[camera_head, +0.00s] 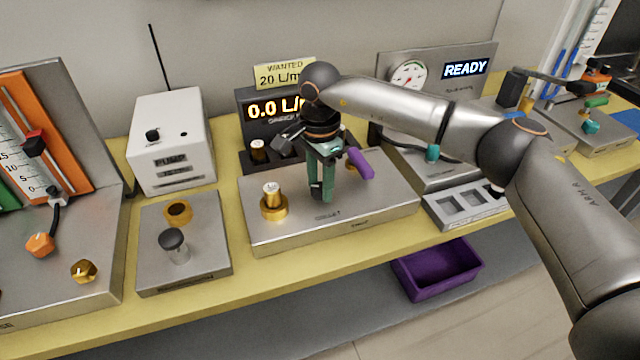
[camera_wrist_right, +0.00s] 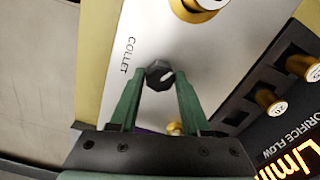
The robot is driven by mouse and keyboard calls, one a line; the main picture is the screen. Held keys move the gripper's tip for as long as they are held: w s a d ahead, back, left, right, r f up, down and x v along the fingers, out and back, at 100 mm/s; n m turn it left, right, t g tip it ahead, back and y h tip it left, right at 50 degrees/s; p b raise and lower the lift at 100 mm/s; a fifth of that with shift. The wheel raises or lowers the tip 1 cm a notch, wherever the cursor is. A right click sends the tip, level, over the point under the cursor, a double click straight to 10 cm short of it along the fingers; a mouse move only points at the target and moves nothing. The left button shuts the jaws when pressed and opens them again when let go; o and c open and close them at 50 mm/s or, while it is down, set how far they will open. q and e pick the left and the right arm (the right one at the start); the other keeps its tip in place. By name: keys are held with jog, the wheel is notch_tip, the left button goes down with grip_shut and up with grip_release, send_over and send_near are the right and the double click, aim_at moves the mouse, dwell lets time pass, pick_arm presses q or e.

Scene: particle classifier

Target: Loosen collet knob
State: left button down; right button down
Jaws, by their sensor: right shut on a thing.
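The collet knob (camera_wrist_right: 160,75) is a small black faceted knob with a white mark, next to the word COLLET on the grey metal block (camera_head: 345,222). My right gripper (camera_wrist_right: 161,82) points down with its green fingers on either side of the knob, shut on it. In the head view the right gripper (camera_head: 320,190) stands over the middle of the block, and its fingers mostly hide the knob. My left gripper is in neither view.
A brass fitting with a white top (camera_head: 273,202) stands left of the gripper, and a purple handle (camera_head: 360,164) close to its right. The flow display (camera_head: 275,108) reads 0.0 behind. A pump box (camera_head: 170,143) stands left. A purple bin (camera_head: 437,270) sits below the table edge.

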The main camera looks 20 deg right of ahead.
aim_at(320, 187)
jog(key=shift+r+n, duration=0.1)
jog(key=shift+n, duration=2.2)
jog(key=shift+c, duration=1.8)
grip_release()
notch_tip(320, 187, up, 12)
jog(key=shift+r, duration=0.25)
